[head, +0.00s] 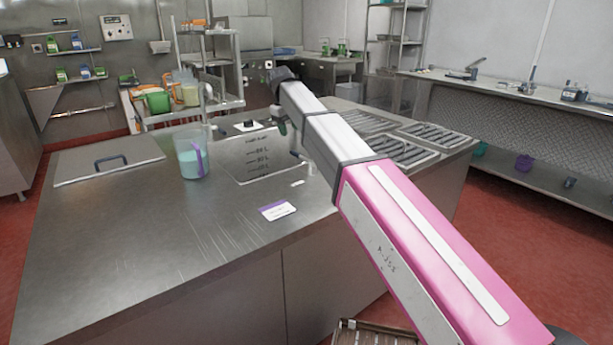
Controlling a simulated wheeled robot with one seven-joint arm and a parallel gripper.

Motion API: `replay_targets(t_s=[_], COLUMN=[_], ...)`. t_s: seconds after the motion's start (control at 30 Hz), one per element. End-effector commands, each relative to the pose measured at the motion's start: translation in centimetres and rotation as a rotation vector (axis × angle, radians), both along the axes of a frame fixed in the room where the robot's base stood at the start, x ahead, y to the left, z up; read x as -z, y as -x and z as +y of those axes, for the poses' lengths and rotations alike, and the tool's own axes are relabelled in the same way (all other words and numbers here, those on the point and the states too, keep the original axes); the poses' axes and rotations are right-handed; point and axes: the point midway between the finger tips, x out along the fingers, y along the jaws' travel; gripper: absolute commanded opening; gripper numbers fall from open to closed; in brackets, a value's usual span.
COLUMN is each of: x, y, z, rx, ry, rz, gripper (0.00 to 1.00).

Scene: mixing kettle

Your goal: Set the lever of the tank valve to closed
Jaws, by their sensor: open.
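A tank (258,160) with a volume scale in litres stands at the middle of the steel counter. A small black knob or lever (248,123) on a white plate shows at its back edge; I cannot tell whether this is the tank valve's lever, or its setting. My arm reaches over the counter from the lower right. My gripper (281,122) hangs at its far end, by the tank's back right side. It is small and partly hidden by my arm; it is open, and nothing is seen in it.
A clear jug (192,160) of pale blue liquid stands left of the tank. A flat lid (75,173) with a dark handle lies farther left. A purple-white card (277,211) lies in front. Ribbed trays (410,153) lie at right. The counter's front left is clear.

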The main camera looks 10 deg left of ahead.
Motion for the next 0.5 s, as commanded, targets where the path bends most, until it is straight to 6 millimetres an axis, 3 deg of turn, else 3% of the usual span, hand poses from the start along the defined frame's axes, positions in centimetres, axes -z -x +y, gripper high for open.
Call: replay_targets(t_s=[0.5], x=[5.3], y=[-0.8], z=[-0.6], rx=[0.002], ry=[0.000], rz=[0.000], gripper=[0.47])
